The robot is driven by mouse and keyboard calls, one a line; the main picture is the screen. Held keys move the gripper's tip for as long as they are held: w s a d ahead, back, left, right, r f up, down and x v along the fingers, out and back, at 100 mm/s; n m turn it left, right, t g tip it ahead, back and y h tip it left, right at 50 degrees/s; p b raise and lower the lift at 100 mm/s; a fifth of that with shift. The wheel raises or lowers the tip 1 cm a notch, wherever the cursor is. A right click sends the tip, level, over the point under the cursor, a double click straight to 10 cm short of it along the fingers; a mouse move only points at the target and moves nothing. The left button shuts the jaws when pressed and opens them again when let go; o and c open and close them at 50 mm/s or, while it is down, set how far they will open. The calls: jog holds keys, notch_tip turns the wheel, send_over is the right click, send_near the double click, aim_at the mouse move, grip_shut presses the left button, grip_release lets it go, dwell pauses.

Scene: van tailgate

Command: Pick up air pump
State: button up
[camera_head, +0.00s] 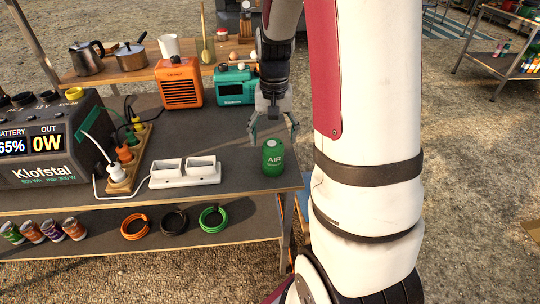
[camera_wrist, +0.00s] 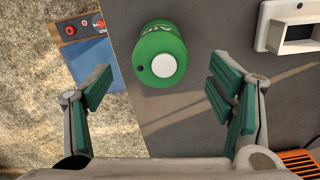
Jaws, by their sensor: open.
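The air pump (camera_head: 273,158) is a small green cylinder marked "AIR", upright near the right front corner of the grey table (camera_head: 230,133). In the wrist view the air pump (camera_wrist: 160,58) is seen from above, with a white round cap on top. My gripper (camera_head: 274,130) is open and empty, pointing down just above and behind the pump. In the wrist view my gripper (camera_wrist: 160,92) has its green-padded fingers spread wide. The pump lies between their lines but beyond the tips, with no contact visible.
An orange heater (camera_head: 180,84) and a teal radio (camera_head: 236,86) stand behind. Cable coils (camera_head: 174,222) lie on the lower shelf. The table's right edge is close to the pump.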

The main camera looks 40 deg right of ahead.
aim_at(273, 142)
notch_tip(273, 142, down, 8)
jog(key=shift+s+a+f+b, duration=0.1)
jog(key=shift+f+b, duration=0.1)
jog(key=shift+b, duration=0.55)
jog(key=shift+c, duration=0.3)
jog(key=c, duration=1.4)
jog(key=shift+r, duration=0.2)
notch_tip(273, 142, up, 4)
jog(key=shift+f+p, duration=0.2)
jog(key=shift+p, duration=0.3)
jog(key=s+d, duration=0.3)
jog(key=s, duration=0.1)
jog(key=s+d, duration=0.4)
jog(key=s+d+r, duration=0.1)
jog(key=s+d, duration=0.2)
jog(key=s, duration=0.1)
jog(key=shift+d+p, duration=0.35)
jog(key=shift+d, duration=0.05)
